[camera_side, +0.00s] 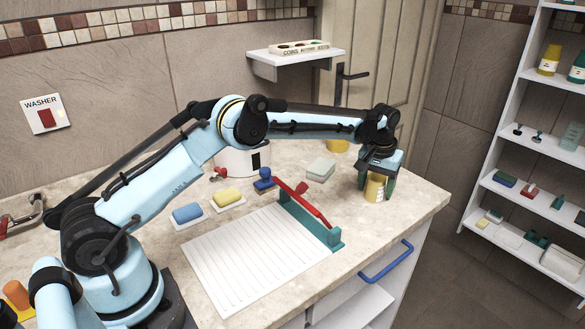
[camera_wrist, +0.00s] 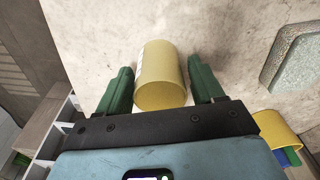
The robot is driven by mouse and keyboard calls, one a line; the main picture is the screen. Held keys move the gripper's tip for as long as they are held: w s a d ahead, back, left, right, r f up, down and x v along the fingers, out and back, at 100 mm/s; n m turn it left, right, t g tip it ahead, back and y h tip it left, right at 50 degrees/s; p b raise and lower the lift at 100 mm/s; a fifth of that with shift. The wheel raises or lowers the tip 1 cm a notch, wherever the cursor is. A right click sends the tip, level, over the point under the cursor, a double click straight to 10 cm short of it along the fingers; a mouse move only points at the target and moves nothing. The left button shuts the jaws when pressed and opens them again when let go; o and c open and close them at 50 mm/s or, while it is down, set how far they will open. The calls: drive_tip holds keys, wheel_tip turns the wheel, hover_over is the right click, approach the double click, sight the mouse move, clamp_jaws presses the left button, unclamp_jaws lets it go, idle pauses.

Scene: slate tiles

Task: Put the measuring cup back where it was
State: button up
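The measuring cup, a yellow see-through cylinder, is between my fingers at the right end of the counter in the side view (camera_side: 375,188). In the wrist view the cup (camera_wrist: 161,75) has its open mouth towards the camera. My gripper (camera_side: 377,184) points down around it, with one green finger on each side in the wrist view (camera_wrist: 161,85). Both fingers lie very close to the cup's wall; I cannot tell whether they press on it. The cup's base looks at or just above the counter; the exact contact is unclear.
A grey-green sponge (camera_side: 321,169) lies left of the cup. Behind is another yellow container (camera_side: 338,146), which holds blue and green things in the wrist view (camera_wrist: 278,130). A paper trimmer (camera_side: 250,255) with a red arm, and yellow (camera_side: 228,196) and blue (camera_side: 187,213) sponges, occupy the left.

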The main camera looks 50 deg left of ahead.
sight(372, 199)
drive_tip(key=shift+o, duration=0.3)
drive_tip(key=s+r+m+t, duration=0.1)
drive_tip(key=s+r, duration=0.2)
drive_tip(key=r, duration=0.6)
drive_tip(key=s+r, duration=0.3)
drive_tip(key=r, duration=0.6)
drive_tip(key=s+r+m+t, duration=0.1)
drive_tip(key=s+r+t, duration=0.1)
drive_tip(key=s, duration=0.7)
drive_tip(key=s+f+m+t, duration=0.1)
drive_tip(key=s+f, duration=0.2)
drive_tip(key=s, duration=0.4)
drive_tip(key=s+f+m+t, duration=0.1)
drive_tip(key=s+f, duration=0.3)
drive_tip(key=s, duration=0.4)
drive_tip(key=shift+a+t+h, duration=0.25)
drive_tip(key=shift+t+h, duration=0.05)
drive_tip(key=shift+t, duration=0.1)
